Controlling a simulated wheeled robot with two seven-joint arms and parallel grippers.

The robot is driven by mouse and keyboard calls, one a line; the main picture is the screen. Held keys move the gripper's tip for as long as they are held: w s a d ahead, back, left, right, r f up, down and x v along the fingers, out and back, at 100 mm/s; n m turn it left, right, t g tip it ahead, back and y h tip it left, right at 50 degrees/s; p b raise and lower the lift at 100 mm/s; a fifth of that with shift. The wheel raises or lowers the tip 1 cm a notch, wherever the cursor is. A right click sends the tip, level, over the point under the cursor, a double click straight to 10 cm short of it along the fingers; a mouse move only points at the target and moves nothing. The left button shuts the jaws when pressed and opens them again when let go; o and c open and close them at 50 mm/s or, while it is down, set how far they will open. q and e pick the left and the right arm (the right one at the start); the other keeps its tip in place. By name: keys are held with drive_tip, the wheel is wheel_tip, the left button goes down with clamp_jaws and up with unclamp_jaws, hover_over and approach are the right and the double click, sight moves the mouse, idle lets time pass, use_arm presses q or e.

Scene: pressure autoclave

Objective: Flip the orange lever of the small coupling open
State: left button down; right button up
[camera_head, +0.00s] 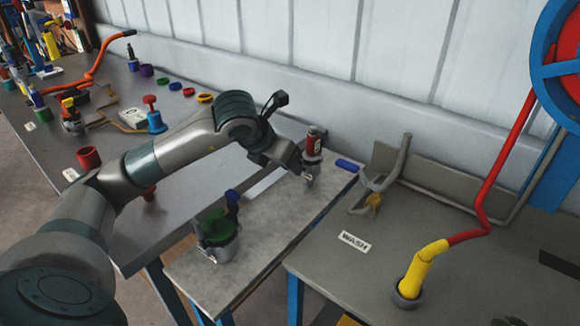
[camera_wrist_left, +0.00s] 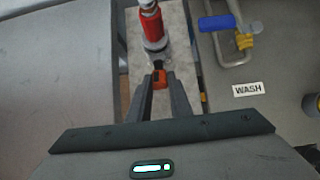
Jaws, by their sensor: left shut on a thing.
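The small coupling (camera_head: 313,147) is a red and silver cylinder standing upright near the far end of the narrow grey bench. It also shows at the top of the left wrist view (camera_wrist_left: 155,27). Its orange lever (camera_wrist_left: 159,79) sits between my left fingertips in the wrist view. My left gripper (camera_head: 308,177) reaches the coupling from the left and is shut on the lever; in the wrist view the fingertips (camera_wrist_left: 159,85) point at the coupling's lower silver part. The lever's hinge is hard to make out. My right gripper is not in view.
A green-topped pot (camera_head: 216,238) with a blue handle stands nearer on the same bench (camera_head: 255,262). The WASH table (camera_head: 385,275) with a yellow and red hose (camera_head: 423,265) is to the right.

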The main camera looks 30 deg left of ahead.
use_arm(q)
drive_tip(key=shift+s+f, duration=0.25)
drive_tip(key=shift+f, duration=0.15)
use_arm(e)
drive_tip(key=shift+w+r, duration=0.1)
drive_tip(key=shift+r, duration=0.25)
use_arm(q)
drive_tip(key=c, duration=1.8)
unclamp_jaws()
drive_tip(key=shift+o, duration=1.1)
drive_tip(key=shift+r, duration=0.1)
drive_tip(key=shift+w+r, duration=0.1)
drive_tip(key=shift+r, duration=0.15)
